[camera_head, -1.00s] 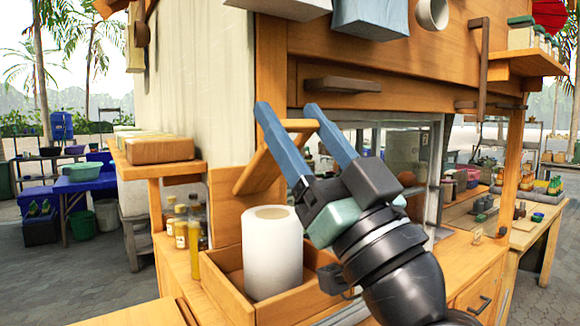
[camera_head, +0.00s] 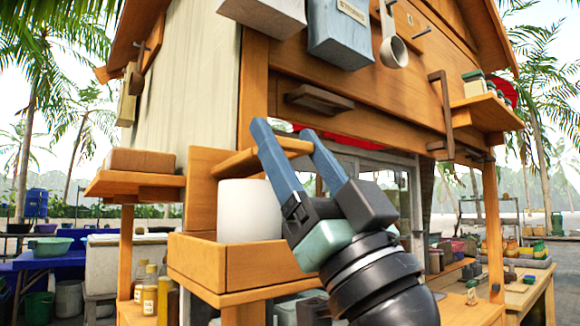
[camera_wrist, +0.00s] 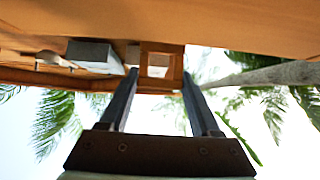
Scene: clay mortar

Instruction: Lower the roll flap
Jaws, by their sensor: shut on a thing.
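The roll flap (camera_head: 238,163) is a light wooden bar or frame beside the upright back board of a wooden roll box (camera_head: 250,268). It slants out just above a white paper roll (camera_head: 245,208) standing in the box. My gripper (camera_head: 283,135) is shut on the flap's outer end, with one blue finger on each side. In the wrist view, the wooden flap (camera_wrist: 161,83) shows between the tips of my gripper (camera_wrist: 159,80). The roll's top and the flap's hinge cannot be made out.
A dark handle (camera_head: 318,98) sticks out from the stall front close above the fingers. A ledge with a brick-like block (camera_head: 140,161) is at left.

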